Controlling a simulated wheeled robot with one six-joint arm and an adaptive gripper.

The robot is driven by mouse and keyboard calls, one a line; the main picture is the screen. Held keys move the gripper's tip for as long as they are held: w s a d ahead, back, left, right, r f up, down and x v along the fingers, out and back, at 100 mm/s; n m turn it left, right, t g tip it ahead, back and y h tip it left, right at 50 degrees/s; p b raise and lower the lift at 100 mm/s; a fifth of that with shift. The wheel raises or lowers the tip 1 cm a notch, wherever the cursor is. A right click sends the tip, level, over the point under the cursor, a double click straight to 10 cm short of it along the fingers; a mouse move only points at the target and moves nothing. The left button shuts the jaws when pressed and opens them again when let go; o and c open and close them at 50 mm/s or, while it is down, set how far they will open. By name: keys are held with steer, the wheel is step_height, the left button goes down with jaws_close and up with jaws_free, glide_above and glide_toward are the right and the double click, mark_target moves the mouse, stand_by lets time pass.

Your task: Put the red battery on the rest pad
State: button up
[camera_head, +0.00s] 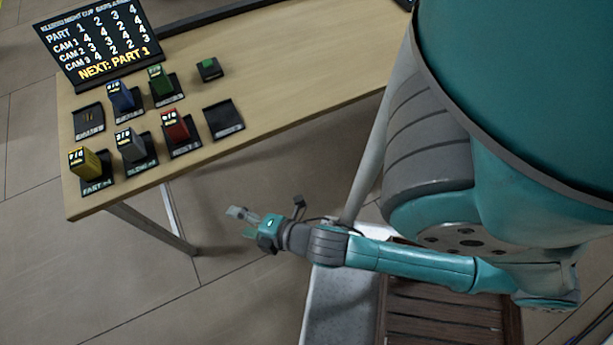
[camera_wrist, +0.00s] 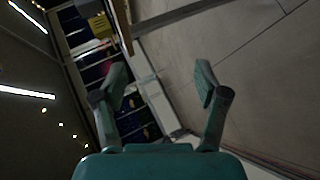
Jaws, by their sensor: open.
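The red battery (camera_head: 176,127) stands upright on a dark pad (camera_head: 184,149) in the front row on the table. That pad's label is too small to read surely, so I cannot tell which pad is the rest pad. An empty dark pad (camera_head: 223,119) lies just right of the red battery; another empty pad (camera_head: 88,121) lies at the left of the back row. My gripper (camera_head: 240,222) is open and empty, off the table's front edge, below and right of the red battery. In the wrist view my gripper (camera_wrist: 160,80) shows both fingers apart with nothing between them.
Yellow (camera_head: 85,163) and grey (camera_head: 131,146) batteries stand left of the red one; blue (camera_head: 120,96) and green (camera_head: 160,83) ones stand behind. A small dark block with a green top (camera_head: 208,69) and a screen (camera_head: 98,44) are at the back. The table's right side is clear.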

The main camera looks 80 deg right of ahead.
steer(key=s+a+r+m+t+y, duration=0.1)
steer(key=s+r+m, duration=0.3)
steer(key=s+m, duration=0.3)
steer(key=s+a+r+m+y, duration=0.1)
steer(key=s+a+r+m, duration=0.1)
steer(key=s+r+m, duration=0.2)
steer(key=s+m, duration=0.2)
steer(key=s, duration=0.2)
steer(key=shift+s+a+m+t, duration=0.3)
steer(key=shift+s+m+t, duration=0.1)
